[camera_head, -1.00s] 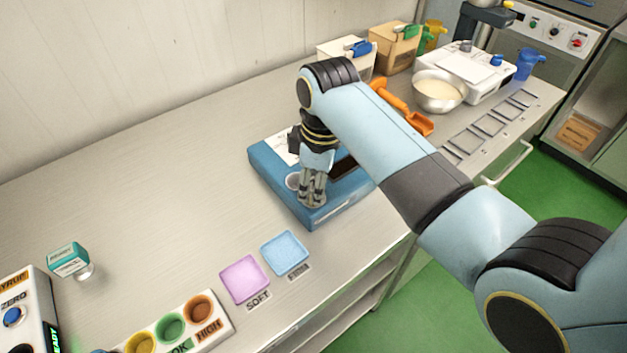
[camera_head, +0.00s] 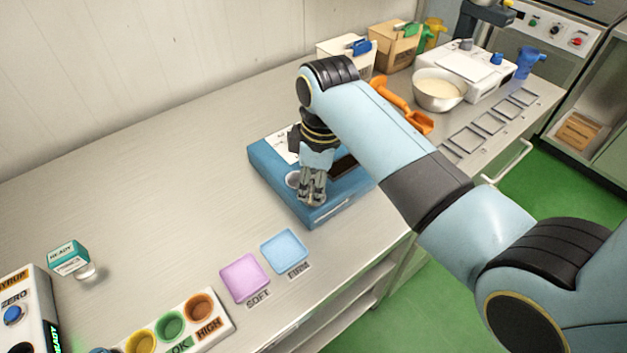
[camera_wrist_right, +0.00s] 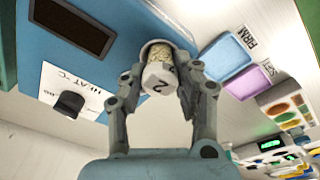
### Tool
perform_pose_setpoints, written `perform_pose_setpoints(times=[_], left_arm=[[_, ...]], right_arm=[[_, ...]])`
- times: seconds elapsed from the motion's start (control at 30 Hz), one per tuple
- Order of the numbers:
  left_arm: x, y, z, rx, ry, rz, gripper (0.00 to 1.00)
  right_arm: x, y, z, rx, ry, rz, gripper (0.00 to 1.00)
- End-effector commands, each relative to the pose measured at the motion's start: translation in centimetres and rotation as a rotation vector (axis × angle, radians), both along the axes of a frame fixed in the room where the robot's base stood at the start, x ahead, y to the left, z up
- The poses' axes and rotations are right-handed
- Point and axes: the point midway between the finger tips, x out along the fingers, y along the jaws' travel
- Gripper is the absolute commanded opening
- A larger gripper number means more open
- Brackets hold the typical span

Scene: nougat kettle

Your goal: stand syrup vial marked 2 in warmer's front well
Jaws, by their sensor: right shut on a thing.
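My right gripper (camera_head: 312,196) is over the front part of the blue warmer (camera_head: 335,213), pointing down. In the right wrist view the gripper (camera_wrist_right: 161,84) is shut on the syrup vial marked 2 (camera_wrist_right: 158,78), with its white end and the digit facing the camera. A pale rim shows around the vial's far end; I cannot tell how deep the vial sits in the well. A round well (camera_head: 292,180) shows just left of the fingers in the head view. The warmer's HEAT knob (camera_wrist_right: 68,103) shows in the wrist view. My left gripper is out of view.
Pink (camera_head: 245,278) and blue (camera_head: 284,252) pads lie in front of the warmer. A block of coloured cups (camera_head: 172,328) and a small teal-topped box (camera_head: 68,257) are at the left. A bowl (camera_head: 438,90) and orange scoop (camera_head: 415,121) lie behind my arm. The counter left of the warmer is clear.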

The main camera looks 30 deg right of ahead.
Motion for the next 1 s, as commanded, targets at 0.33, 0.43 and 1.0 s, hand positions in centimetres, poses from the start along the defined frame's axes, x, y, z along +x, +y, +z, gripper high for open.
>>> perform_pose_setpoints(times=[0.33,0.43,1.0], left_arm=[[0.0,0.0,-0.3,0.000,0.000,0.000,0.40],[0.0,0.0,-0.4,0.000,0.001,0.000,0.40],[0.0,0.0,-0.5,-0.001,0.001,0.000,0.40]], right_arm=[[0.0,0.0,-0.6,0.001,0.001,0.000,0.00],[0.0,0.0,-0.8,0.001,0.001,0.000,0.00],[0.0,0.0,-1.1,0.000,0.000,0.000,0.40]])
